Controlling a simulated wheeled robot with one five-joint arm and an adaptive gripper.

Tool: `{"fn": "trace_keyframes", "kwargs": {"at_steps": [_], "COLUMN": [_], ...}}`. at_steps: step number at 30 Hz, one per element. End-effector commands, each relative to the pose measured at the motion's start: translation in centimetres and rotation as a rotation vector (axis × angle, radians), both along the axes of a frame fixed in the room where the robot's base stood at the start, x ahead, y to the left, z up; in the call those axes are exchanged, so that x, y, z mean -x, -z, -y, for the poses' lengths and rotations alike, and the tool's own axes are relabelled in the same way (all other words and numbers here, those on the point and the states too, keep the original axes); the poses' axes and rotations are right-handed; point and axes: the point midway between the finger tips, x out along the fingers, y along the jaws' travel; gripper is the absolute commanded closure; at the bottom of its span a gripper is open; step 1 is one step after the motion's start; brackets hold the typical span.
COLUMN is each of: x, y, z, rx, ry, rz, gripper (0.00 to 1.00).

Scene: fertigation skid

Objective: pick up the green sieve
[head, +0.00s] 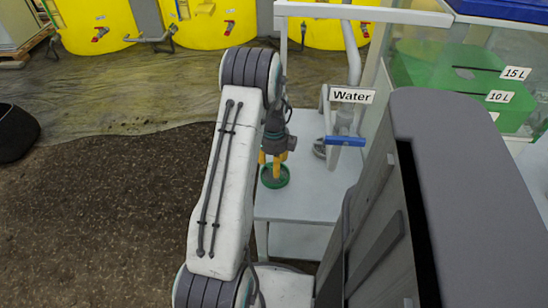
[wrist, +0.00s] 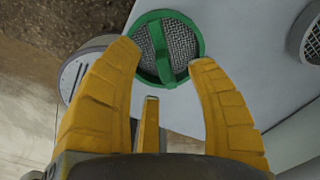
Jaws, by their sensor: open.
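The green sieve (head: 283,180) is a round green ring lying on the white table top, partly hidden behind my gripper (head: 272,162) in the head view. In the wrist view the sieve (wrist: 190,38) shows grey mesh and a green bar across its middle. My gripper (wrist: 168,58) has yellow fingers, which are spread apart and empty. In the wrist view the fingertips reach the sieve's near edge, one at each side of the bar's near end. I cannot tell whether they touch it.
A blue-handled valve (head: 344,141) under a "Water" label (head: 351,96) stands at the back right. A tank with green contents (head: 445,75) is further right. Yellow tanks (head: 95,22) stand behind on the floor.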

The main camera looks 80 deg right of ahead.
Motion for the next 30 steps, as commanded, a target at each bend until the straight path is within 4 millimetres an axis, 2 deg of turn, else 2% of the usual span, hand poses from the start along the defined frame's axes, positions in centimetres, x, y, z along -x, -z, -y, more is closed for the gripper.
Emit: {"fn": "trace_keyframes", "kwargs": {"at_steps": [1, 7, 21, 30], "x": [0.0, 0.0, 0.0, 0.0], "y": [0.7, 2.0, 2.4, 2.4], "z": [0.0, 0.0, 0.0, 0.0], "rx": [-0.002, -0.001, 0.000, 0.000], "ry": [0.000, 0.000, 0.000, 0.000], "rz": [0.001, 0.000, 0.000, 0.000], "gripper": [0.48, 0.48, 0.47, 0.74]}}
